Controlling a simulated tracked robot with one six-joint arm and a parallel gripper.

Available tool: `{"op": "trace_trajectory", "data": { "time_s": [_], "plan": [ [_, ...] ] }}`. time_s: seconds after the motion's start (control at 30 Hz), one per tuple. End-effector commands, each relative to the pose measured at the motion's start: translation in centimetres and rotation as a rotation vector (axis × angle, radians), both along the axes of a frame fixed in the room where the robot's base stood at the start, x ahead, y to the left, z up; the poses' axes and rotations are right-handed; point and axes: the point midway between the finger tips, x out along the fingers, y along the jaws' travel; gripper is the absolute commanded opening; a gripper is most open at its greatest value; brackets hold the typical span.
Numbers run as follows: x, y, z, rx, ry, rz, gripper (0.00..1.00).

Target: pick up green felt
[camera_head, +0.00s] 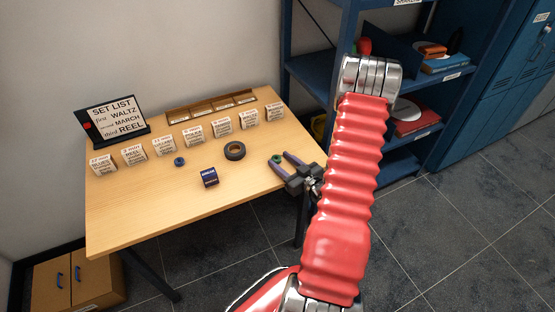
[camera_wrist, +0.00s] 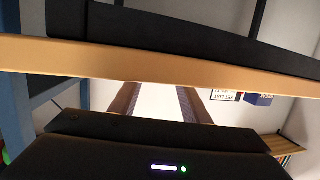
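A small green ring-like piece (camera_head: 276,157), probably the green felt, shows near the right end of the wooden table (camera_head: 150,215). My gripper (camera_head: 279,160) is at the table's right edge, its two purple fingers apart on either side of the green piece. I cannot tell whether either finger touches it. In the wrist view my gripper (camera_wrist: 159,98) also has its fingers spread. A wooden edge crosses that view and cuts off the fingertips, and no green piece shows between them.
A black ring (camera_head: 234,151), a dark blue box (camera_head: 209,177) and a small blue ring (camera_head: 180,161) lie left of my gripper. Labelled cards (camera_head: 194,136) stand in a row behind, with a set list sign (camera_head: 116,117). A blue shelf (camera_head: 312,70) stands behind right.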

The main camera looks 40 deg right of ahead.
Motion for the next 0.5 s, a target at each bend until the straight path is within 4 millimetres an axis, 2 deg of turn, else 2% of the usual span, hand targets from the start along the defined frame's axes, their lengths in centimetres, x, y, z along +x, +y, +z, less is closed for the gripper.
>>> {"op": "trace_trajectory", "data": {
  "time_s": [0.07,0.5],
  "plan": [
    [0.0,0.0,0.01,0.0,0.0,0.0,0.37],
    [0.0,0.02,0.0,0.0,0.0,0.0,0.07]
  ]
}}
